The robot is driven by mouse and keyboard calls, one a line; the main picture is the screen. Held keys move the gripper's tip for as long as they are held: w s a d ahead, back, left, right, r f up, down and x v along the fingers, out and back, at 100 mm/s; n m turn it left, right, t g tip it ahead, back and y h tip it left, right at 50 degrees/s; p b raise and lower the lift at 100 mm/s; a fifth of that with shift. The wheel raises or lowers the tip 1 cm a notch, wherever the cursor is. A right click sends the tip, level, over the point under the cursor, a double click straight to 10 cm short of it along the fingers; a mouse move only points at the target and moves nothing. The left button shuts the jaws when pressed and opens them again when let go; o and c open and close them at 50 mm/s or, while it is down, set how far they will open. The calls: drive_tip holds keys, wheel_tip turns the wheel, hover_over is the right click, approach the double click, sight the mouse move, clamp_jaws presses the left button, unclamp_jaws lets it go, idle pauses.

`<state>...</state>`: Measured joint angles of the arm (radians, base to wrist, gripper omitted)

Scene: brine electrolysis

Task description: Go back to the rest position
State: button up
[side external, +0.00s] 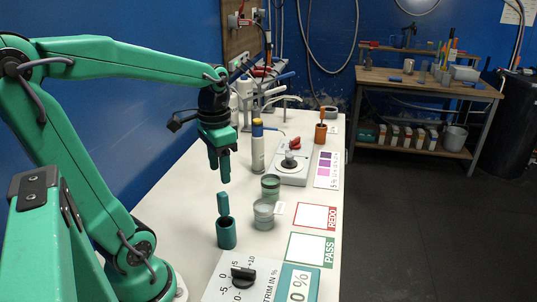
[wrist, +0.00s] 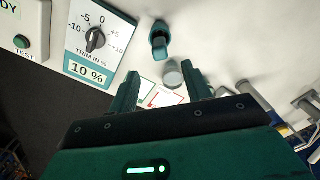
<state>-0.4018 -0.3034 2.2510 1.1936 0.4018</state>
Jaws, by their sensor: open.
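My gripper (side external: 219,172) hangs in the air above the white bench, fingers pointing down. It is open and nothing shows between its fingers; in the wrist view (wrist: 160,74) the two fingers stand apart. A teal holder (side external: 226,235) with a teal stick (side external: 223,204) upright in it stands on the bench below my gripper. The holder also shows beyond the fingers in the wrist view (wrist: 160,42). My green arm reaches out from the left, elbow bent.
Two jars (side external: 264,213) (side external: 270,186), a white bottle (side external: 258,152) and a grey-topped device (side external: 291,167) stand farther along. REDO (side external: 315,218) and PASS (side external: 311,249) cards lie at the right edge. A trim dial (side external: 243,277) is in front. A blue wall borders the left.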

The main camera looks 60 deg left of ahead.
drive_tip(key=d+r+t, duration=0.2)
drive_tip(key=d+t, duration=0.3)
drive_tip(key=d, duration=0.5)
drive_tip(key=shift+s+r+t, duration=0.25)
drive_tip(key=shift+s+t, duration=0.05)
drive_tip(key=shift+s, duration=0.15)
